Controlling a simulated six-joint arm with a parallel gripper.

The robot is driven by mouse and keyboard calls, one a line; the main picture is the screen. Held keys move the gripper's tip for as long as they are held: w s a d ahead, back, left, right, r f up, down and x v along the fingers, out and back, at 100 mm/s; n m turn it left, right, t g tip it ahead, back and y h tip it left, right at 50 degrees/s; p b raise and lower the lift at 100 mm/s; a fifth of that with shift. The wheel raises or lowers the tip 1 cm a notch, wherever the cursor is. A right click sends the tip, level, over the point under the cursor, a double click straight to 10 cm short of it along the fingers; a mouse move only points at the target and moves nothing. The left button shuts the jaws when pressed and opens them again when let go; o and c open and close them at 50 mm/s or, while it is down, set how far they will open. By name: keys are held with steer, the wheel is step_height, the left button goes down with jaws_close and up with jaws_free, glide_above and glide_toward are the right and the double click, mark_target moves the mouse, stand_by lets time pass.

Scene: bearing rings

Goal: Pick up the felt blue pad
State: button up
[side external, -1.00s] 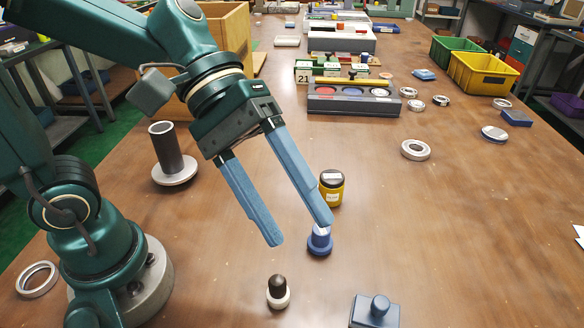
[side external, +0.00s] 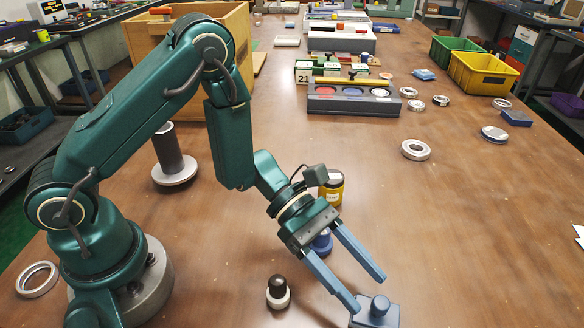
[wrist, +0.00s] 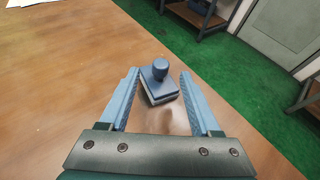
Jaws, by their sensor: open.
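The blue pad (side external: 377,316) is a blue-grey square block with a round knob on top. It stands on the table at the bottom edge of the side view, partly cut off. In the wrist view the pad (wrist: 160,92) lies ahead, between the lines of the two fingers. My gripper (side external: 369,294) is open and empty, tilted down toward the pad, its long blue fingers parallel. In the wrist view my gripper (wrist: 159,73) has clear gaps on both sides of the pad. I cannot tell whether the fingertips are level with it.
A small black-topped piece with a white ring (side external: 278,292) stands left of the fingers. A yellow-and-black jar (side external: 333,188) and a blue-based piece (side external: 323,246) stand behind my gripper, partly hidden. The table's right part is mostly clear; its edge (wrist: 215,65) is beyond the pad.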

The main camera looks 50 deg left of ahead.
mark_target(380, 301)
steer(key=shift+x, duration=2.25)
jaws_close()
